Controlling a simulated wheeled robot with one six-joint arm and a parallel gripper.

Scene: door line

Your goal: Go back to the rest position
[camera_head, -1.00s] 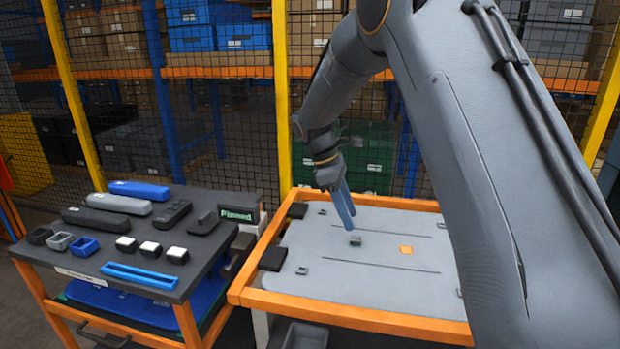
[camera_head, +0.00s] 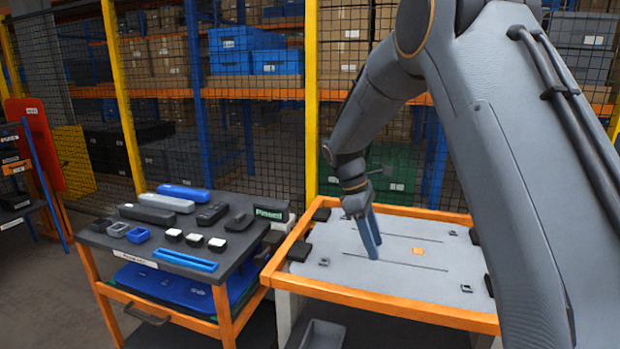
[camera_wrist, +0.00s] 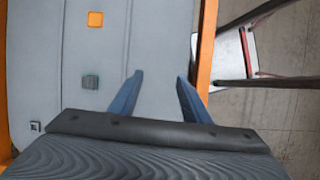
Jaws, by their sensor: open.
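My gripper (camera_head: 370,238) has two long blue fingers. In the head view it hangs over the grey panel (camera_head: 340,268) of the orange-framed table. The wrist view shows the two blue fingers (camera_wrist: 160,92) spread apart with nothing between them, near the table's orange edge. A small dark grey block (camera_wrist: 90,82) lies on the panel to the left of the fingers, apart from them. An orange square (camera_wrist: 95,19) lies on the panel beyond it, and it shows in the head view (camera_head: 418,250).
A dark-topped cart (camera_head: 130,240) on the left holds several grey, black and blue parts and a blue bar (camera_head: 185,261). A mesh fence with yellow posts (camera_head: 312,100) stands behind both. A red panel (camera_head: 45,145) stands at far left. Floor shows at left.

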